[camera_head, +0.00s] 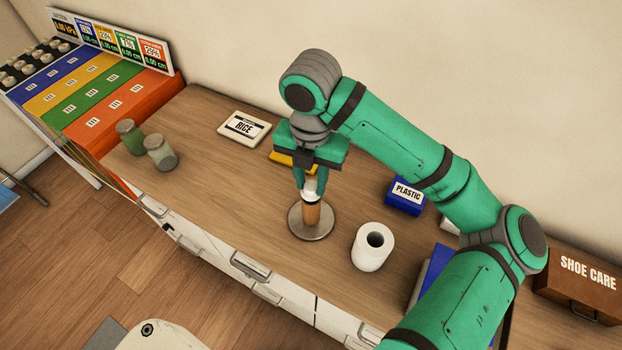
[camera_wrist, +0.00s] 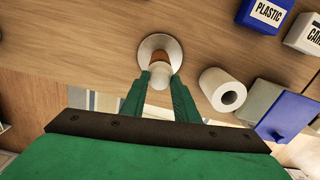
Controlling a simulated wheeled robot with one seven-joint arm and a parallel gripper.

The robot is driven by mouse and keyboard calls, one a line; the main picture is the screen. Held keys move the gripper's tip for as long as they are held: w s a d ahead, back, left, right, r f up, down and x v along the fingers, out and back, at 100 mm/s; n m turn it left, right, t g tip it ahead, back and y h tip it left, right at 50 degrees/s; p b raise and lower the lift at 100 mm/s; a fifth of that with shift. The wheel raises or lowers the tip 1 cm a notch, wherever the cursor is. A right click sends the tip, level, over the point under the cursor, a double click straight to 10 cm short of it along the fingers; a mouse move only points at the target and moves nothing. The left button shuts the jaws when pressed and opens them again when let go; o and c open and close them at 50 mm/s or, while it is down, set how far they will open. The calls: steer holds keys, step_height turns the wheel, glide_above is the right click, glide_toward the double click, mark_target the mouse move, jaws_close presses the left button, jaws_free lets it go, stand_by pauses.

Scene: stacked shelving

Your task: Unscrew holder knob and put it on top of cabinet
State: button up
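The holder stands upright on the wooden cabinet top (camera_head: 225,165), with a round grey base (camera_head: 311,233) and a brown tube (camera_head: 312,214) around its middle. The pale knob (camera_head: 310,194) is at the top of the holder. It also shows in the wrist view (camera_wrist: 158,79). My gripper (camera_head: 311,187) points down over the holder, one finger on each side of the knob. In the wrist view the fingers (camera_wrist: 160,82) lie very close to the knob's sides. I cannot tell whether they press on it.
A white paper roll (camera_head: 367,256) stands right of the holder. A blue PLASTIC box (camera_head: 404,205) and a brown SHOE CARE box (camera_head: 575,288) are further right. A RICE pack (camera_head: 245,128) lies behind left, and two jars (camera_head: 160,155) stand far left. The top between jars and holder is clear.

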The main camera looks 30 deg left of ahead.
steer(key=shift+f, duration=0.1)
steer(key=m, duration=1.2)
steer(key=shift+a, duration=0.1)
steer(key=m, duration=0.5)
steer(key=shift+m, duration=0.3)
steer(key=m, duration=0.5)
steer(key=c, duration=0.8)
steer(key=shift+o, duration=0.2)
steer(key=n, duration=0.4)
steer(key=shift+n, duration=0.4)
steer(key=n, duration=0.6)
